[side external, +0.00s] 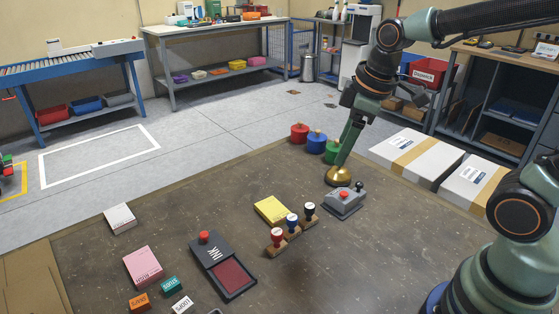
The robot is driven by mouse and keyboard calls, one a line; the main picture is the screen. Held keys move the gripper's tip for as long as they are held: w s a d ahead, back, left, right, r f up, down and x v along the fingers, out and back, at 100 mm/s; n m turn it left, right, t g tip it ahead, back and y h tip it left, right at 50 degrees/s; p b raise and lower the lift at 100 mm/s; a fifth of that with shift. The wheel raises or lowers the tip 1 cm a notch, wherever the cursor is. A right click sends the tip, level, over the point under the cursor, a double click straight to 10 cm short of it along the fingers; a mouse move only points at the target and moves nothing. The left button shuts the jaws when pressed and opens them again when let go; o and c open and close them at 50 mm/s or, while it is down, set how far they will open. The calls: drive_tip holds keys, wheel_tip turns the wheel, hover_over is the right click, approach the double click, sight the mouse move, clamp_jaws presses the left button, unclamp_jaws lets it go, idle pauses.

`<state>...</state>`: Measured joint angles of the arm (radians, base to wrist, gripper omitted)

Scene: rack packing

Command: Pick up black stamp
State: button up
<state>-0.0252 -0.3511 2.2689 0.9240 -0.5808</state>
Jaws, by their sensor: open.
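My gripper (352,138) is open and points down, behind and to the right of the black stamp in the side external view. Its lower end shows just above a gold dome-shaped bell (338,176); I cannot tell whether they touch. The gripper is apart from the stamps.
A grey control box (344,201) with a red button stands just right of the black stamp. A yellow pad (271,210) lies to its left. An open ink pad (229,277) lies nearer the front. Red, blue and green round weights (316,142) stand behind. White boxes (415,157) are at right.

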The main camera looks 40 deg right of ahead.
sight(310, 206)
drive_tip(key=w+f+n+g, duration=0.1)
drive_tip(key=w+f+n, duration=0.1)
drive_tip(key=f, duration=0.5)
drive_tip(key=w+a+f+n+g, duration=0.1)
drive_tip(key=w+f+n, duration=0.1)
drive_tip(key=f+n, duration=0.3)
drive_tip(key=w+f+n+g, duration=0.1)
drive_tip(key=f+n, duration=0.3)
drive_tip(key=f, duration=0.5)
drive_tip(key=shift+w+a+f, duration=0.1)
drive_tip(key=shift+w+a, duration=0.15)
drive_tip(key=shift+w, duration=0.45)
clamp_jaws()
